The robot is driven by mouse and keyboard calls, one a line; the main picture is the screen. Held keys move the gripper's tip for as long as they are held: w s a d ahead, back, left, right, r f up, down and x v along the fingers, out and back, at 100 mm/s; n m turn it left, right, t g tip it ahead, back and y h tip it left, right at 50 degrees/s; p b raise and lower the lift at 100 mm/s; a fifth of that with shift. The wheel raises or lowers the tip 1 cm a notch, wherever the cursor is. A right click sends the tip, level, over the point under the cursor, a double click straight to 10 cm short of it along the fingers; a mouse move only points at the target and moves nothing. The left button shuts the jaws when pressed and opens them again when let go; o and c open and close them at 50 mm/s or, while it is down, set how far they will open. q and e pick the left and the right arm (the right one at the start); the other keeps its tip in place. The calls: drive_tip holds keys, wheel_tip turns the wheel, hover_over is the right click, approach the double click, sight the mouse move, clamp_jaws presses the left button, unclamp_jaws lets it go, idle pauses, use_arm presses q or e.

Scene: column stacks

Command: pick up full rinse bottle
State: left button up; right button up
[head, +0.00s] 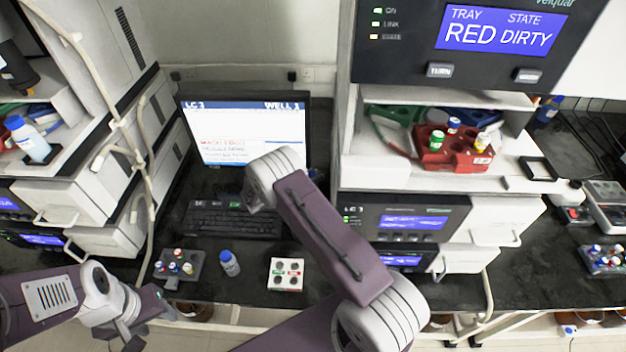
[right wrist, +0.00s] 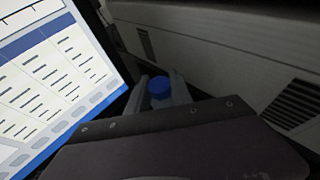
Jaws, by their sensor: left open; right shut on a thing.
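My right gripper (right wrist: 158,98) is shut on a bottle with a blue cap (right wrist: 160,87). Only the cap and a little below it show between the fingers, so its contents cannot be seen. In the head view this gripper and its bottle are hidden behind my right arm, near the monitor. Another blue-capped bottle (head: 229,263) stands on the bench in front of the keyboard. A larger white bottle with a blue cap (head: 28,139) is on the left shelf. My left gripper (head: 130,338) is open at the lower left, partly cut off by the frame edge.
The monitor (head: 245,130) stands close beside the right gripper, with a vented housing (right wrist: 230,50) on the other side. A grey vial rack (head: 172,274) and a white-topped block (head: 286,274) are on the bench. A red tray (head: 455,155) sits in the right stack.

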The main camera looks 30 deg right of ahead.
drive_tip(key=r, duration=0.4)
drive_tip(key=a+r, duration=0.1)
drive_tip(key=r, duration=0.1)
drive_tip(key=shift+s, duration=0.15)
drive_tip(key=s+a+b, duration=0.1)
drive_tip(key=s+a, duration=0.1)
drive_tip(key=a, duration=0.6)
drive_tip(key=s+a, duration=0.3)
drive_tip(key=a, duration=0.5)
drive_tip(key=shift+s+b, duration=0.3)
drive_tip(key=shift+b, duration=0.1)
